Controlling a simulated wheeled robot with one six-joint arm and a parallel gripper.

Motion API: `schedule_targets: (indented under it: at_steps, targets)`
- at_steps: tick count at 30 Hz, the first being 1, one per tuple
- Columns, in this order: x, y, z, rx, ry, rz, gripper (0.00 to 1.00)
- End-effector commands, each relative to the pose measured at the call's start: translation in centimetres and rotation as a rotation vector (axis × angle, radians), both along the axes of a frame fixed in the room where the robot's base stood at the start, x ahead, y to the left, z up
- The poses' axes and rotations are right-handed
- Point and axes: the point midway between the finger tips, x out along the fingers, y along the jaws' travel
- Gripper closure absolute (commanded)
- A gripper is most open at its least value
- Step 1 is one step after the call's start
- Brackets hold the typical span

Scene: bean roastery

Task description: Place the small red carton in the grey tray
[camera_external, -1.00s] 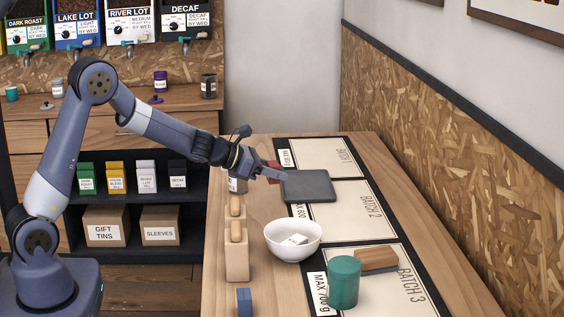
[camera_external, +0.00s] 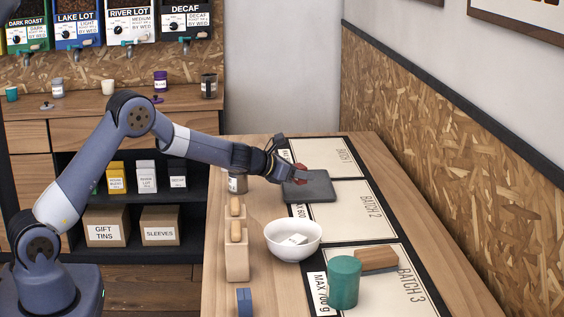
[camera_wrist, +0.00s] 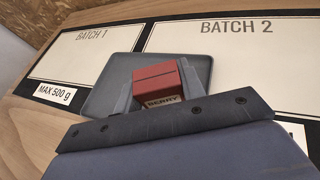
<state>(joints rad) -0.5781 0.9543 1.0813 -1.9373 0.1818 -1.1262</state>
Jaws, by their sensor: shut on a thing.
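The small red carton (camera_wrist: 158,82), with a label reading BERRY, is between the fingers of my gripper (camera_wrist: 153,90) in the wrist view. The fingers are shut on it. In the external view the carton (camera_external: 300,170) shows partly behind my gripper (camera_external: 295,176). The grey tray (camera_external: 318,190) is a flat dark slab with a low rim, lying across the Batch 1 and Batch 2 panels. In the wrist view the tray (camera_wrist: 105,95) lies beyond and below the carton. The carton is over the tray's far left part; I cannot tell whether it touches it.
A white bowl (camera_external: 292,251) with a white item inside stands nearer the camera. The Batch 1 panel (camera_external: 325,155) is mostly clear.

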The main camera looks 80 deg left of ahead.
Motion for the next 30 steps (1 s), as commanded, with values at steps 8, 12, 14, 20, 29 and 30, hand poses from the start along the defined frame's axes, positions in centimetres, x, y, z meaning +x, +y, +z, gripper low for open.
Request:
schedule_targets:
  at_steps: [8, 12, 14, 20, 29, 30]
  targets:
    - [0.0, 0.0, -3.3, -0.002, 0.001, -0.001, 0.84]
    - [0.0, 0.0, -4.3, -0.001, -0.001, -0.001, 0.84]
    - [0.0, 0.0, -4.3, 0.000, -0.001, -0.001, 0.84]
    - [0.0, 0.0, -4.2, 0.000, -0.001, -0.001, 0.84]
    - [0.0, 0.0, -4.5, 0.000, 0.000, -0.001, 0.51]
    - [0.0, 0.0, -4.5, 0.000, 0.000, -0.001, 0.48]
